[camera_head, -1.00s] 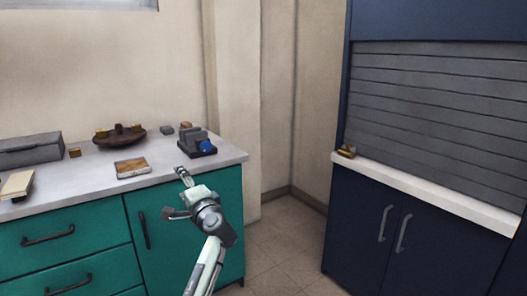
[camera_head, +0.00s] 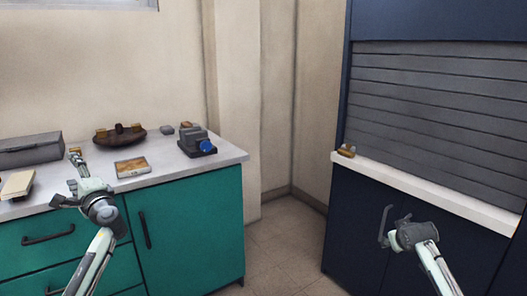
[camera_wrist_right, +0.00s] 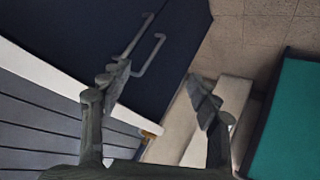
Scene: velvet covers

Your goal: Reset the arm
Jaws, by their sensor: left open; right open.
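My left arm comes in at the lower left of the head view. Its gripper (camera_head: 76,158) is open and empty, in front of the teal cabinet and near the counter's front edge. My right arm comes in at the lower right of the head view, in front of the navy cabinet. In the right wrist view, the right gripper (camera_wrist_right: 160,82) has its two fingers spread wide apart with nothing between them. Its fingertips are not clear in the head view.
A teal cabinet (camera_head: 190,225) has a pale counter (camera_head: 170,177) bearing a brown bowl (camera_head: 119,135), a framed board (camera_head: 132,167), a grey device with a blue knob (camera_head: 196,142) and a grey box (camera_head: 30,150). A navy cabinet (camera_head: 350,225) stands right. Tiled floor (camera_head: 285,240) between them is open.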

